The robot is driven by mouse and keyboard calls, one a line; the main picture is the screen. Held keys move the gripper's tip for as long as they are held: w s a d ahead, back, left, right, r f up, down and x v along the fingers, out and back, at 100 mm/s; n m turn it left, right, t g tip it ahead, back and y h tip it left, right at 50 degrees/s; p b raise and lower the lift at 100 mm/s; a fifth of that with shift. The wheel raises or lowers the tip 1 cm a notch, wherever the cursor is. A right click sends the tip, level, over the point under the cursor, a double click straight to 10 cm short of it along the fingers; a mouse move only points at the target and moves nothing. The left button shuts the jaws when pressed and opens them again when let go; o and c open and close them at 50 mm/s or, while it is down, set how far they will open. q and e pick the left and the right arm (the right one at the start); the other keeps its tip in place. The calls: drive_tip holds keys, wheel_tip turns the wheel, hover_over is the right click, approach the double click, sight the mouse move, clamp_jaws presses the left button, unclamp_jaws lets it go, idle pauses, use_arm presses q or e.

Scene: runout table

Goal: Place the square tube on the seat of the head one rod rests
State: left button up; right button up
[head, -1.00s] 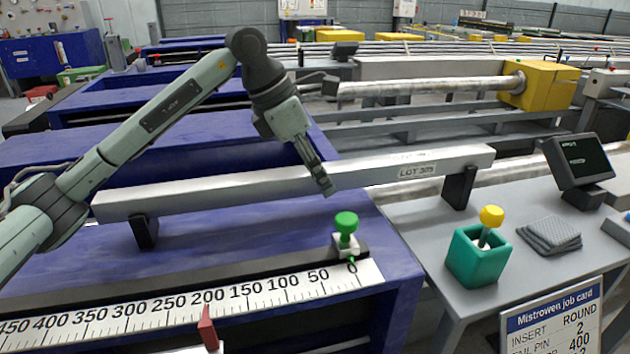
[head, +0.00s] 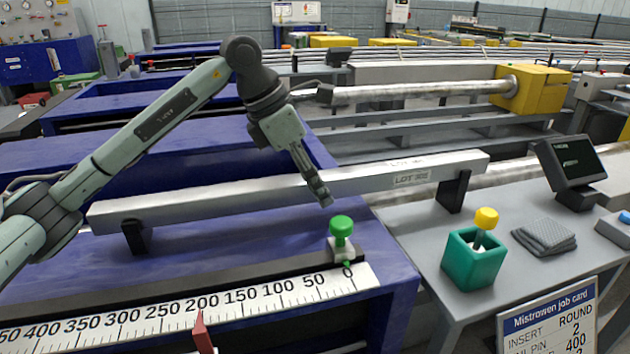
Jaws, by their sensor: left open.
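The square tube (head: 250,189) is a long silver bar with a lot label near its right end. It lies on two black rod rests, the left rest (head: 135,236) on the blue table and the right rest (head: 453,192) on the grey bench. My left gripper (head: 322,193) is open and points down at the middle of the tube. Its fingers overlap the tube's near face, and the tips reach its lower edge. I cannot tell whether they touch it. The seats under the tube are mostly hidden. My right gripper is not in view.
A green-knobbed stop (head: 341,240) stands at the zero end of the scale (head: 240,303), with a red pointer (head: 202,332) near 200. A teal box (head: 473,262) holding a yellow-topped tool, a grey cloth (head: 545,237) and a screen (head: 572,168) occupy the grey bench.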

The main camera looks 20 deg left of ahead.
use_arm(q)
drive_tip(key=v, duration=1.2)
drive_tip(key=shift+r, duration=0.1)
idle(0.6)
